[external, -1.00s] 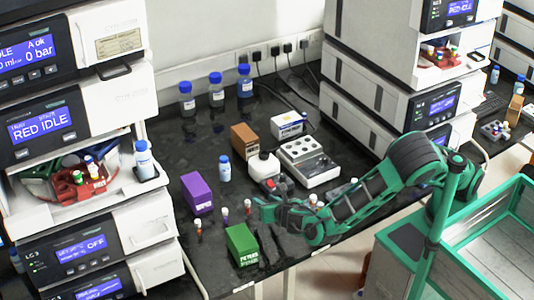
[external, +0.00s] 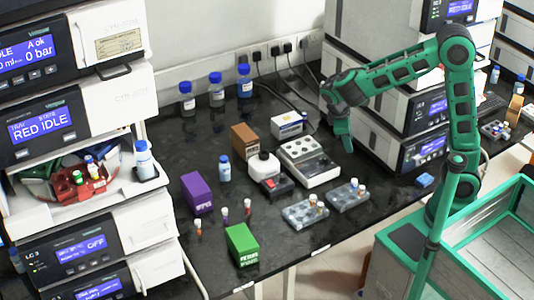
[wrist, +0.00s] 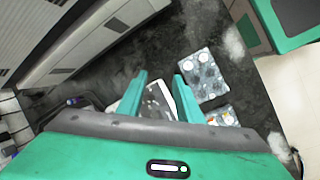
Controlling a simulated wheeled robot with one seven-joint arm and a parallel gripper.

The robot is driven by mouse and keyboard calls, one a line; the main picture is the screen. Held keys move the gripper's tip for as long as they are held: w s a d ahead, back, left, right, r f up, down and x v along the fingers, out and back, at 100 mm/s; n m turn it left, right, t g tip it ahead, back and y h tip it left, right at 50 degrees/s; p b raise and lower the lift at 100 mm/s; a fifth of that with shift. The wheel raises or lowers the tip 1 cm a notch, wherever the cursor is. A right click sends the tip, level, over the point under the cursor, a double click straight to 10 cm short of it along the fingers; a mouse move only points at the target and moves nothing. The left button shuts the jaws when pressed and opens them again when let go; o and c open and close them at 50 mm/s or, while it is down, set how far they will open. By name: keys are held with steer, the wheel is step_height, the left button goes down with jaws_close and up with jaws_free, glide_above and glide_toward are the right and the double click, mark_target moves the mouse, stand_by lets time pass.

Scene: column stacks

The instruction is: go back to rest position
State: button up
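My green arm is raised and folded above the right part of the black bench in the external view. My gripper (external: 345,140) hangs pointing down beside the right instrument stack, clear of the bench top. In the wrist view my gripper (wrist: 160,95) shows two green fingers standing apart with nothing held between them. Below and beyond the fingers lie the white device with round wells (external: 308,160) and a grey vial rack (wrist: 203,75).
Two vial racks (external: 306,214) (external: 348,195) stand near the bench's front edge. A green box (external: 241,246), a purple box (external: 197,193), small vials and bottles stand left. The right instrument stack (external: 372,90) is close to my arm. A green-edged cart (external: 480,240) stands at front right.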

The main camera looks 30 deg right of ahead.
steer(key=s+d+r+m+g+y, duration=0.2)
steer(key=s+d+r+m+g, duration=0.1)
steer(key=s+d+r+m, duration=1)
steer(key=s+d+f+m+g+y, duration=0.1)
steer(key=s+d+f+m+g, duration=0.15)
steer(key=s+d, duration=0.55)
steer(key=w+d+f+m+t+y, duration=0.1)
steer(key=d+f+t, duration=0.3)
steer(key=d+f, duration=0.5)
steer(key=shift+w+d+f+t+y, duration=0.25)
steer(key=shift+w+t+y, duration=0.1)
steer(key=shift+w+y, duration=0.1)
steer(key=shift+w+f, duration=0.25)
steer(key=shift+w, duration=0.35)
stand_by(1.2)
